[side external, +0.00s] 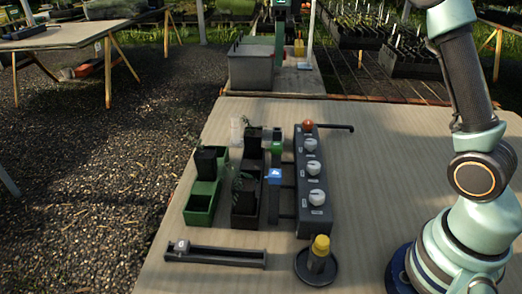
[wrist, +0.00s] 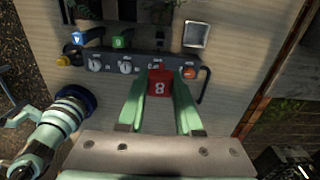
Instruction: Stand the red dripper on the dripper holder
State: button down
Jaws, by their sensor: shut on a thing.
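My gripper (wrist: 160,110) shows in the wrist view, its two green fingers shut on the red dripper (wrist: 160,84), a red block with a white 8. The red dripper is upright in the picture and hides part of the panel's edge below it. What seems to be the dripper holder (side external: 273,205) is a narrow dark rack left of the knob panel. A blue dripper (side external: 274,175) and a green dripper (side external: 276,147) stand along it; they also show in the wrist view. The side view does not show my gripper or the red dripper.
The grey knob panel (side external: 316,215) has white knobs and an orange knob (side external: 307,125) with a black lever beside it. Green and black trays (side external: 200,215) with pots stand left. A yellow-topped piece (side external: 319,246) stands on a round black base.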

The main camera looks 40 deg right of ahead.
jog(key=shift+a+r, duration=0.1)
jog(key=shift+r, duration=0.1)
jog(key=shift+a+f+n, duration=0.15)
jog(key=shift+a+n, duration=0.2)
jog(key=shift+n, duration=0.05)
jog(key=a+f+n, duration=0.6)
jog(key=a+n, duration=0.2)
jog(key=n, duration=2.7)
send_over(213, 246)
jog(key=s, duration=0.1)
jog(key=f, duration=1.8)
jog(key=shift+s+a+f, duration=0.2)
jog(key=shift+a+f, duration=0.1)
jog(key=shift+f, duration=0.05)
jog(key=shift+s+f, duration=0.1)
jog(key=shift+f, duration=2.45)
jog(key=shift+f, duration=0.2)
